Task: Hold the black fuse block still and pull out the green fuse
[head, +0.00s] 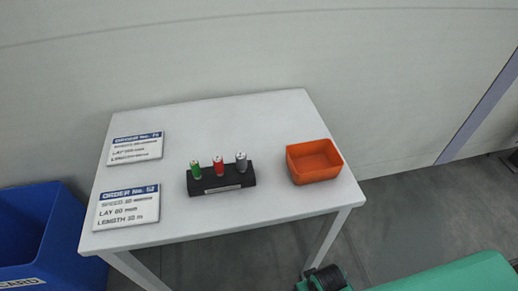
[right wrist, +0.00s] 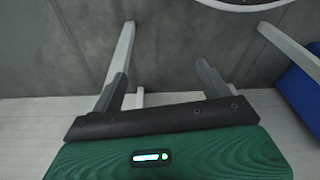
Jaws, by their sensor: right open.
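The black fuse block (head: 222,181) sits on the white table. It holds three upright fuses in a row: the green fuse (head: 196,170) at the left, a red fuse (head: 218,166) in the middle and a grey fuse (head: 241,162) at the right. My right gripper (right wrist: 165,84) is open and empty in the right wrist view, with the floor and table legs beyond its fingers. In the head view my right arm is at the bottom right, below the table's front edge and apart from the block. My left gripper is in neither view.
An orange bin (head: 314,162) stands on the table right of the block. Two order cards, a rear one (head: 136,148) and a front one (head: 127,207), lie at the left. A blue container (head: 35,235) stands left of the table (head: 270,120). The table's back middle is clear.

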